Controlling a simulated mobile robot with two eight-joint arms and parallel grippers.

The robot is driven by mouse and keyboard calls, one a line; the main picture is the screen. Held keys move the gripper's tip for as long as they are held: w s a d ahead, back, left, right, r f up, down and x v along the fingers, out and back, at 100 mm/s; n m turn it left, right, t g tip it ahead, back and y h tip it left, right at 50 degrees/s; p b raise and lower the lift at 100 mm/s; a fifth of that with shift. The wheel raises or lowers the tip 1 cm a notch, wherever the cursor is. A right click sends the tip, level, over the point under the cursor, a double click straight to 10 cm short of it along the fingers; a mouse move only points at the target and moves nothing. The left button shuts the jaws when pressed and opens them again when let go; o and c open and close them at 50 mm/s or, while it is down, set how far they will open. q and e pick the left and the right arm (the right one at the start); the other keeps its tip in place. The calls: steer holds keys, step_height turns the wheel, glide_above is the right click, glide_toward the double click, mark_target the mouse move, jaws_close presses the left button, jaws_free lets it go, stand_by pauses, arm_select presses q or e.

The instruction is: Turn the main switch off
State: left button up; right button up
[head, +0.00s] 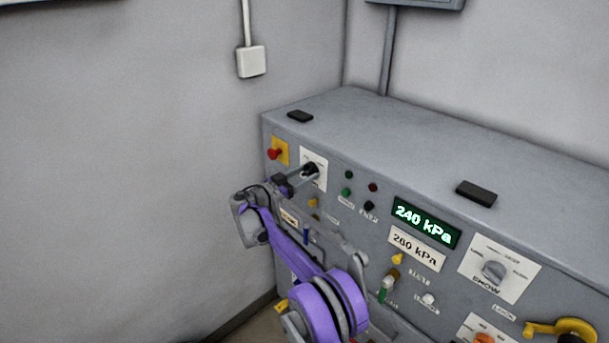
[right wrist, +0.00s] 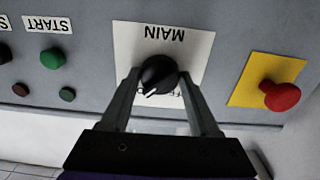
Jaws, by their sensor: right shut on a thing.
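The main switch is a black rotary knob (right wrist: 158,74) on a white plate marked MAIN (right wrist: 190,45), which appears upside down in the right wrist view. In the head view the knob (head: 310,169) sits on the white plate at the upper left of the grey console. My right gripper (right wrist: 160,85) has its two fingers on either side of the knob and is shut on it. It also shows in the head view (head: 303,175), with my purple arm coming up from below. The knob's pointer is partly visible; its setting is hard to read. My left gripper is not in view.
A red mushroom button (right wrist: 281,96) on a yellow plate is close beside the switch. A green START button (right wrist: 53,58) is on the other side. The console (head: 400,130) also carries a 240 kPa display (head: 426,223) and a grey selector (head: 494,271).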

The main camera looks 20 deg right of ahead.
steer(key=shift+n, duration=0.4)
steer(key=n, duration=0.7)
steer(key=shift+p, duration=0.3)
steer(key=n, duration=0.5)
steer(key=shift+s, duration=0.1)
steer(key=n, duration=0.4)
steer(key=shift+n, duration=0.4)
steer(key=shift+r+b, duration=0.1)
steer(key=shift+b, duration=0.2)
steer(key=o, duration=1.4)
